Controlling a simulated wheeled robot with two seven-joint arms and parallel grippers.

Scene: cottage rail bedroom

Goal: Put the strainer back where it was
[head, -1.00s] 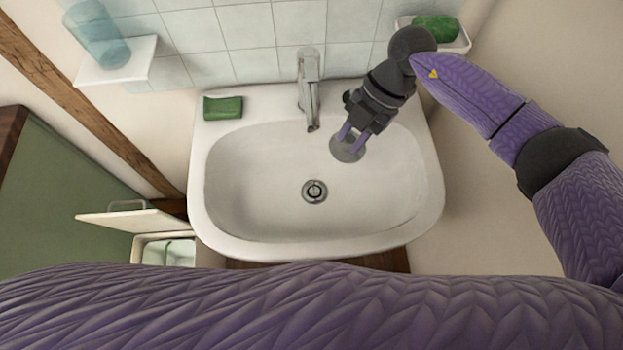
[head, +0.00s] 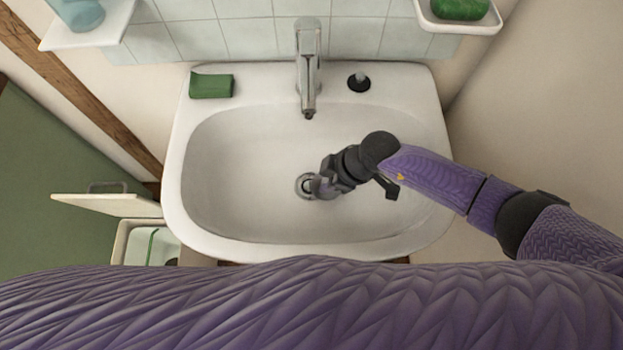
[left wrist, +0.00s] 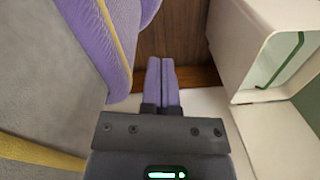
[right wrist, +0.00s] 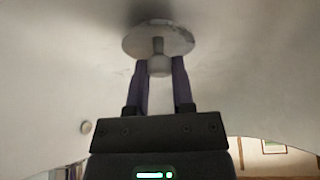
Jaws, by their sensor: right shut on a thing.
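The strainer (right wrist: 178,38) is a grey disc with a small knob. In the right wrist view my right gripper (right wrist: 160,82) is shut on the knob, with the disc beyond the fingertips. In the head view my right gripper (head: 322,187) reaches down into the basin, just right of the drain (head: 303,187). The strainer there is mostly hidden by the gripper, and I cannot tell whether it touches the basin. In the left wrist view my left gripper (left wrist: 163,82) has its fingers together with nothing between them. It is not distinguishable in the head view.
The white sink (head: 215,215) has a faucet (head: 308,70), a green sponge (head: 211,85) and a dark stopper-like piece (head: 358,82) on its back rim. A soap dish (head: 460,22) is upper right. An open white box (head: 128,240) stands lower left. The basin's left side is clear.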

